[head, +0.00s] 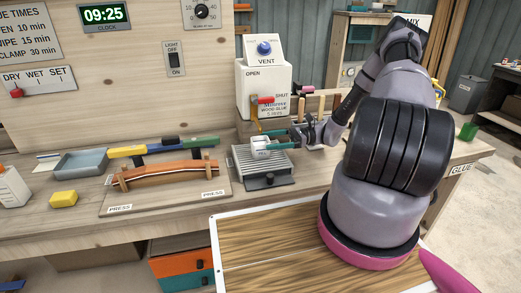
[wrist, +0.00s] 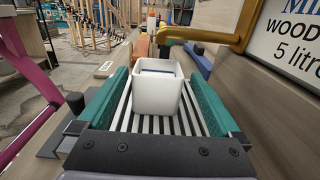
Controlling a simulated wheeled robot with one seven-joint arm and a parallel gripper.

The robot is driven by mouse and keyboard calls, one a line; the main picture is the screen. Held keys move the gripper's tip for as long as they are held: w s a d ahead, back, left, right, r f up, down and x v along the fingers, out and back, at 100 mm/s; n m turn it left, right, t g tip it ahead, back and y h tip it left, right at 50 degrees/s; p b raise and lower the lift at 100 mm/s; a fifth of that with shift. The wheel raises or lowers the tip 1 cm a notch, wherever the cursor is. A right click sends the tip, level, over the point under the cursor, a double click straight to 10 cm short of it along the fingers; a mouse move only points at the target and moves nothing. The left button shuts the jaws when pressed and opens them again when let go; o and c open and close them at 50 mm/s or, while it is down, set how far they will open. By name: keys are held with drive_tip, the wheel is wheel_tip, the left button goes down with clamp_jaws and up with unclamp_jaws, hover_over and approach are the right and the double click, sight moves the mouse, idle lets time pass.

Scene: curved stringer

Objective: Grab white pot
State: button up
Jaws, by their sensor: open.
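The white pot (wrist: 156,96) is a small square tub, upright on a slatted grey rack in the wrist view. It stands between the two teal fingers of my gripper (wrist: 159,88), with a visible gap on each side. In the head view the white pot (head: 262,143) shows at the far end of my arm, over the back of the slatted rack (head: 262,163). My gripper (head: 278,142) is open around it there, its teal fingers level with the pot. Part of the pot is hidden by the fingers in the head view.
A large white glue container (head: 264,90) with a yellow tap (wrist: 210,37) stands right behind the rack. A press board (head: 165,190) with a curved wooden strip lies to the left, near a grey tray (head: 81,163) and a yellow block (head: 63,199).

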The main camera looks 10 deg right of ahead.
sight(268, 140)
drive_tip(key=shift+s+a+f, duration=0.1)
drive_tip(key=shift+a, duration=1.85)
drive_tip(key=c, duration=1.4)
drive_tip(key=shift+c, duration=0.2)
